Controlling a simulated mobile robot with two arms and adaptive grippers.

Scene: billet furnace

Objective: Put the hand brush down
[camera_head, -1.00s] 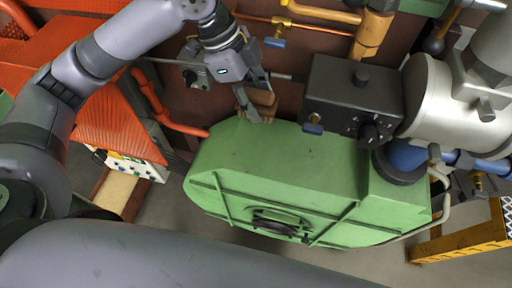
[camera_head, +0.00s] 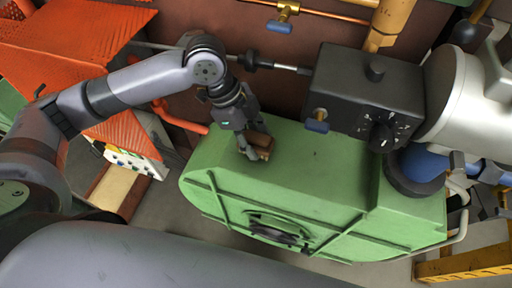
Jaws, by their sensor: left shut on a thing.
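The hand brush (camera_head: 262,142) is a small brown block, held between the fingers of my left gripper (camera_head: 254,148). My left gripper is shut on it and points down over the left part of the flat top of a green metal housing (camera_head: 308,160). The brush is at or just above that green top; I cannot tell whether it touches. Its underside is hidden. My right gripper is not in view.
A black control box (camera_head: 345,92) with a knob stands behind the green top, beside a large pale cylinder (camera_head: 465,95). Orange-red ribbed panels (camera_head: 60,50) are at the left. The green top right of the brush is clear.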

